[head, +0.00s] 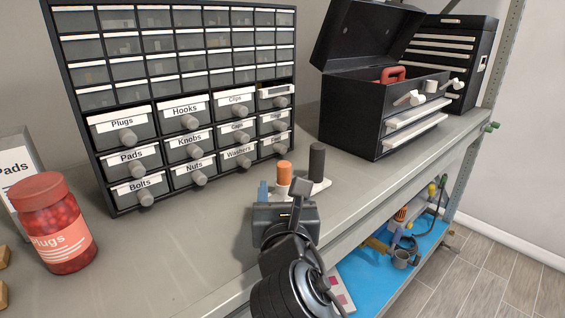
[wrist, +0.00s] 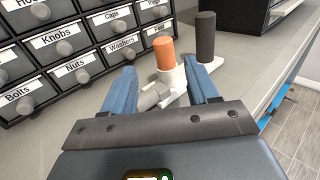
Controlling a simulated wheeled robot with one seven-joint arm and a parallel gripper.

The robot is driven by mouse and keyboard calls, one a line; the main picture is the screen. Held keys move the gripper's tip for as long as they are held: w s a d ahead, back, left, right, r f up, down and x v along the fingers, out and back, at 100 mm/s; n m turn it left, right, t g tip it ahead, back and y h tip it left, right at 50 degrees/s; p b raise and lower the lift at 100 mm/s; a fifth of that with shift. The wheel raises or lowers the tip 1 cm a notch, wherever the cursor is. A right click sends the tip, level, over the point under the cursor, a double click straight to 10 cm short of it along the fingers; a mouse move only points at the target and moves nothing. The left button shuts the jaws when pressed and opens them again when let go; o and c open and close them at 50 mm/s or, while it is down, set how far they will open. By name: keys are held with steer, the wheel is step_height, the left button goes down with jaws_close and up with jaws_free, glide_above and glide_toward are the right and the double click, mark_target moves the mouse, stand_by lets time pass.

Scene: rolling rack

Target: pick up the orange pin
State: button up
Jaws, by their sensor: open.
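The orange pin (head: 284,173) stands upright in a white base on the shelf top, in front of the drawer cabinet. In the wrist view the orange pin (wrist: 165,53) is ahead of my gripper, between the lines of its two blue fingers and nearer the right one. A dark grey pin (head: 316,162) stands upright just right of it; it also shows in the wrist view (wrist: 205,37). A grey piece (wrist: 154,97) lies low between the fingers, beside the white base (wrist: 178,82). My gripper (wrist: 163,88) is open, with nothing held. In the head view my arm partly hides the base.
A labelled drawer cabinet (head: 190,101) stands behind on the left. A black toolbox (head: 358,115) with its lid up stands at the back right. A red-lidded jar (head: 58,228) stands at the left. The shelf's front edge runs to the right, with a blue lower shelf (head: 366,284) below.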

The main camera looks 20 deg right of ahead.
mark_target(284, 173)
steer(key=shift+x, duration=0.9)
steer(key=x, duration=0.4)
steer(key=p+x, duration=0.1)
steer(key=x, duration=0.1)
steer(key=shift+w+d+f, duration=0.15)
steer(key=shift+d, duration=0.25)
steer(key=c, duration=1)
